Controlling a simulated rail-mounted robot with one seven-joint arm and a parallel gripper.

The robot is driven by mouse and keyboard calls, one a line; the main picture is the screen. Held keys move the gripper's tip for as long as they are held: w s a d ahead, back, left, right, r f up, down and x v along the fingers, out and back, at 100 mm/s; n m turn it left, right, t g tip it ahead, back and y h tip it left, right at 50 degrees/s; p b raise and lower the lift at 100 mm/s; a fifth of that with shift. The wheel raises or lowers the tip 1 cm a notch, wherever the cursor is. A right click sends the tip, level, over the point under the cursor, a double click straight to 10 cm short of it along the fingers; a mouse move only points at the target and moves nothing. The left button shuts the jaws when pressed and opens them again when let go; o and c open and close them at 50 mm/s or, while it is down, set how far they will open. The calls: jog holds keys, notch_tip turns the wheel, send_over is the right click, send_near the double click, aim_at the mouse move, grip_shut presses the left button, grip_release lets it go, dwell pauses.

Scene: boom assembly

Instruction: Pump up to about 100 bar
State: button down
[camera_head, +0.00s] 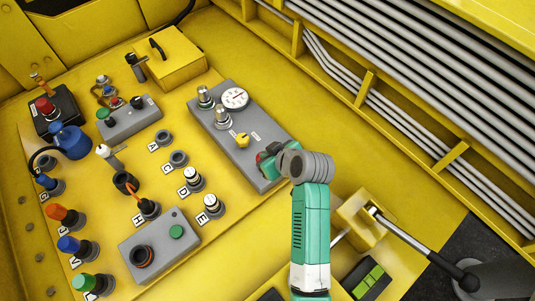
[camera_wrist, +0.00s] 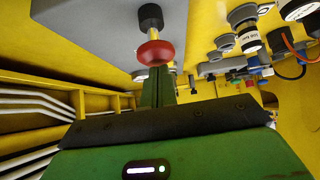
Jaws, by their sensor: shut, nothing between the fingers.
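A round white gauge (camera_head: 235,98) sits on the grey panel (camera_head: 215,122); its reading is too small to make out. A pump lever (camera_head: 412,238) with a black grip (camera_head: 467,282) slants down to the right from a yellow bracket (camera_head: 352,207). My gripper (camera_head: 264,157) is at the lower right end of the grey panel, away from the lever. In the wrist view, its fingers (camera_wrist: 158,86) are shut and empty, just below a red knob (camera_wrist: 154,52) on a brass stem. I cannot tell whether they touch the knob.
A yellow knob (camera_head: 242,140) stands on the same panel. Several lettered connectors, such as a green-ended one (camera_head: 84,283), cover the yellow plate to the left. Grey pipes (camera_head: 405,105) run along the right wall. A green-and-black block (camera_head: 368,280) lies below the bracket.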

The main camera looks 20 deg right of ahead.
jog(key=shift+f+b, duration=0.85)
jog(key=shift+f, duration=0.7)
notch_tip(320, 180, up, 5)
jog(key=p, duration=0.4)
jog(key=shift+f, duration=0.15)
jog(key=v, duration=1)
jog(key=shift+w, duration=0.1)
